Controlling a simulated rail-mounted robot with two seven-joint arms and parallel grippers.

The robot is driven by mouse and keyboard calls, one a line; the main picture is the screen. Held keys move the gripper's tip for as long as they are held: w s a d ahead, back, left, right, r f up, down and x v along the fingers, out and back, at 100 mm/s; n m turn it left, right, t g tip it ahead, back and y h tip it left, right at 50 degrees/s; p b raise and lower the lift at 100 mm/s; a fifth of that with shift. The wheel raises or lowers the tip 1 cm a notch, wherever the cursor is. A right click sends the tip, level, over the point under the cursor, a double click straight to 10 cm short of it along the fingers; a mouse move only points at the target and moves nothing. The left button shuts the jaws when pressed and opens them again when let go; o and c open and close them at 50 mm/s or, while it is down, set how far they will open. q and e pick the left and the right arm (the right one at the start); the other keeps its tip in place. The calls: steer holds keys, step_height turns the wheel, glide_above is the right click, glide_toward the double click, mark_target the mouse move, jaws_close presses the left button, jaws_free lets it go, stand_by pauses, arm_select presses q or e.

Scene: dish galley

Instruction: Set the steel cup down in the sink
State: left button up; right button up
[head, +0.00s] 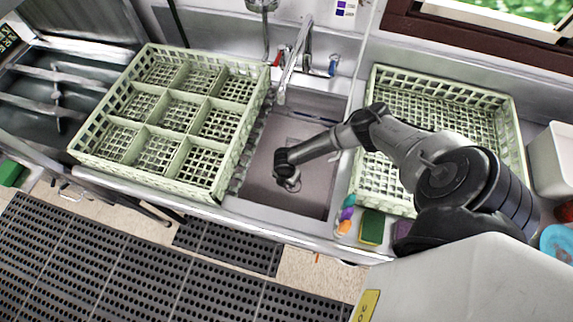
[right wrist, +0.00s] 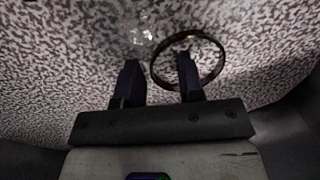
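My right gripper (head: 284,172) reaches down into the sink basin (head: 305,197) in the head view. The steel cup shows there only as a small, partly hidden shape (head: 292,184) at the fingertips. In the right wrist view the two fingers (right wrist: 158,85) stand apart. The cup's round rim (right wrist: 219,65) encircles the tip of the right finger, and the left finger is outside it. The cup's wall passes between the fingers without both closing on it. The cup appears to be at the sink floor, but its contact is hard to see. My left gripper is not in view.
A divided green rack (head: 141,62) stands left of the sink, and an open green rack (head: 445,85) stands right of it. The faucet (head: 291,70) hangs over the sink's back. A sponge (head: 372,228) and small coloured items lie by the front right edge.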

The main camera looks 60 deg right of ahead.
step_height(320, 180, up, 13)
steer(key=w+p, duration=0.1)
stand_by(0.4)
steer(key=shift+f, duration=0.1)
stand_by(0.4)
